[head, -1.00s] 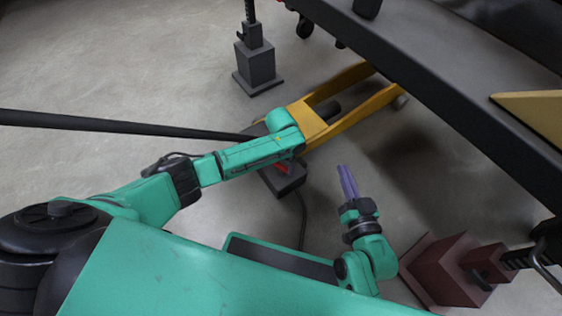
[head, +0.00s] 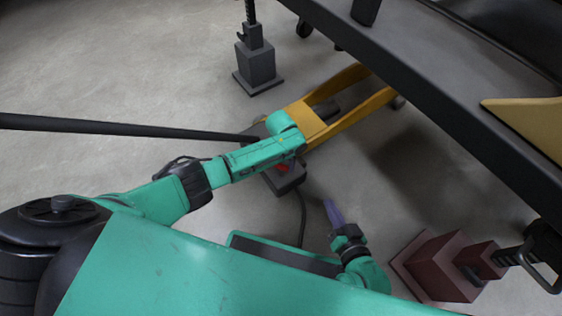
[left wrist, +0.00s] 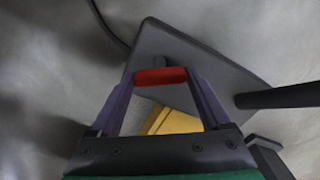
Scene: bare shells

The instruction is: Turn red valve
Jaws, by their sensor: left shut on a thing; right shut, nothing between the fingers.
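The red valve (left wrist: 160,76) is a short red bar on a dark grey flat-topped base (left wrist: 205,62). In the head view a bit of the red valve (head: 284,166) shows just below my left forearm. My left gripper (left wrist: 160,80) has its two purple fingers at the two ends of the red bar and is shut on it. In the head view my left fingers are hidden under the arm. My right gripper (head: 330,205) is shut and empty, with its purple fingers to the lower right of the base.
A yellow forked frame (head: 345,115) extends from the base, and a long black bar (head: 130,125) runs left. A dark stand (head: 257,68) is behind; a maroon stand (head: 437,262) is at lower right. A dark raised platform (head: 440,100) overhangs the right.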

